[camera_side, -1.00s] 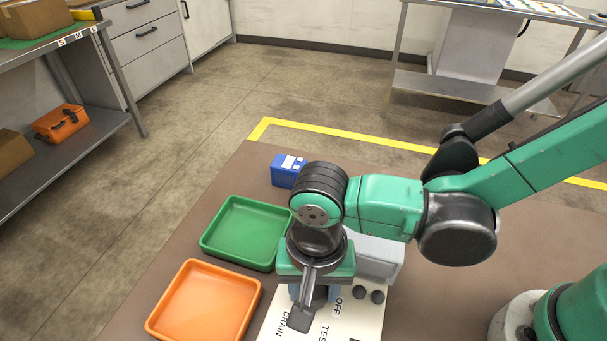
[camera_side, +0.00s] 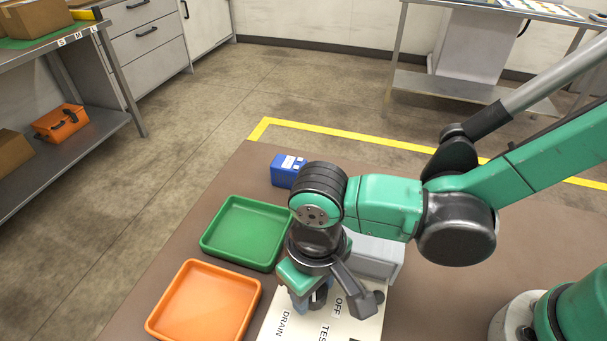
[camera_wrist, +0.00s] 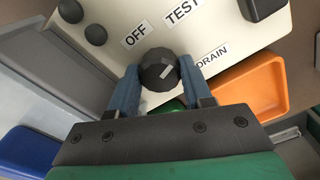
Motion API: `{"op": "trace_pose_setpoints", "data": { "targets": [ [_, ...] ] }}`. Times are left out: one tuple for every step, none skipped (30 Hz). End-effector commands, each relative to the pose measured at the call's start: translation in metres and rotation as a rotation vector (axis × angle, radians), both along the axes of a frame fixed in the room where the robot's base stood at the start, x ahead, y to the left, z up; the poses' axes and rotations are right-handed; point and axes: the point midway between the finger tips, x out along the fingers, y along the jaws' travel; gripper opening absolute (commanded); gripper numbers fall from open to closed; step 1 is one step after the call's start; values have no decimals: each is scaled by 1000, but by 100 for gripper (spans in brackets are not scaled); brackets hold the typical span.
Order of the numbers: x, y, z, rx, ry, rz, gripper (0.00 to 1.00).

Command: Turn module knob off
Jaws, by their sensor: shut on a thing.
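The module panel (camera_side: 370,326) is cream with the labels OFF, TEST and DRAIN, and it fills the upper part of the wrist view (camera_wrist: 108,58). The dark faceted module knob (camera_wrist: 156,66) carries a short white mark on its right half, slanting toward the upper right. The OFF label (camera_wrist: 135,33) lies above left of the knob, TEST (camera_wrist: 180,12) above it and DRAIN (camera_wrist: 211,56) to its right. My gripper (camera_wrist: 159,78) has its blue fingers shut on the knob from both sides. In the side view my gripper (camera_side: 312,300) is over the panel and hides the knob.
A green tray (camera_side: 243,232) and an orange tray (camera_side: 204,303) lie left of the panel. A blue box (camera_side: 286,170) stands behind. Two small dark round knobs (camera_wrist: 95,35) sit on the panel near OFF. A grey bin (camera_side: 375,255) is behind the panel.

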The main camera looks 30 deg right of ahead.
Motion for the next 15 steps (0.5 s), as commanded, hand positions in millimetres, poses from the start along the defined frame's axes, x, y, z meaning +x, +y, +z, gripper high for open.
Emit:
{"op": "trace_pose_setpoints", "data": {
  "targets": [
    [0,0,0,-1,1,41,0],
    [0,0,0,-1,1,70,0],
    [0,0,0,-1,1,108,0],
    [0,0,0,-1,1,136,0],
    [0,0,0,-1,1,165,0],
    [0,0,0,-1,1,203,0],
    [0,0,0,-1,1,231,0],
    [0,0,0,-1,1,260,0],
    [0,0,0,-1,1,298,0],
    [0,0,0,-1,1,326,0],
    [0,0,0,-1,1,355,0],
    [0,0,0,-1,1,393,0],
    [0,0,0,-1,1,421,0],
    [0,0,0,-1,1,450,0],
    [0,0,0,-1,1,488,0]
  ]
}}
